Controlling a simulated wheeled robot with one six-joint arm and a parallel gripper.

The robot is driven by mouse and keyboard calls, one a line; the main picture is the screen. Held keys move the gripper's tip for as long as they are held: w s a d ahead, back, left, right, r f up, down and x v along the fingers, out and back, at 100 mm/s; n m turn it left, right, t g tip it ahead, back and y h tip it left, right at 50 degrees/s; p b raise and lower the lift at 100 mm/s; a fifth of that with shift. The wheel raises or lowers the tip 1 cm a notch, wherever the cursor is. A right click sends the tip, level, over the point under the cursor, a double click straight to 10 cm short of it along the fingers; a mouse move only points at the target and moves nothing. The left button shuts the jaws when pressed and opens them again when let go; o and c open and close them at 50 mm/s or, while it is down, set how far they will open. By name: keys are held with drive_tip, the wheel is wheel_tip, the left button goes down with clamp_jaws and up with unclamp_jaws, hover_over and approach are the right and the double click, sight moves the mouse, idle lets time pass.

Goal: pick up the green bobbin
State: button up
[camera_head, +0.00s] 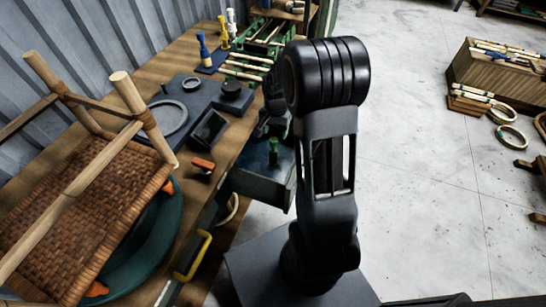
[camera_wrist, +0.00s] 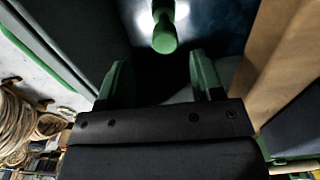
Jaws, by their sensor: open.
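The green bobbin (camera_head: 273,152) stands upright in a dark grey open box or drawer (camera_head: 262,186) beside the workbench, left of my arm in the head view. In the wrist view the green bobbin (camera_wrist: 164,38) shows end-on, just beyond the fingertips and roughly centred between them. My gripper (camera_wrist: 161,76) is open and empty, its two green fingers apart. The bobbin is outside the fingers, and I cannot tell the exact gap. In the head view my arm hides part of the box, and the fingers are hard to make out.
A woven chair (camera_head: 85,200) rests on a green turntable (camera_head: 150,250) on the bench's left. Blue (camera_head: 203,46), yellow (camera_head: 223,32) and white (camera_head: 232,22) bobbins stand at the bench's back. An orange-handled tool (camera_head: 203,164) lies near the bench edge.

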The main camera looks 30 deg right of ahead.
sight(273, 139)
drive_tip(key=shift+w+a+f, duration=0.1)
drive_tip(key=shift+a+f, duration=0.05)
drive_tip(key=shift+f, duration=1.2)
drive_tip(key=shift+a+f, duration=0.15)
drive_tip(key=shift+f, duration=1.2)
clamp_jaws()
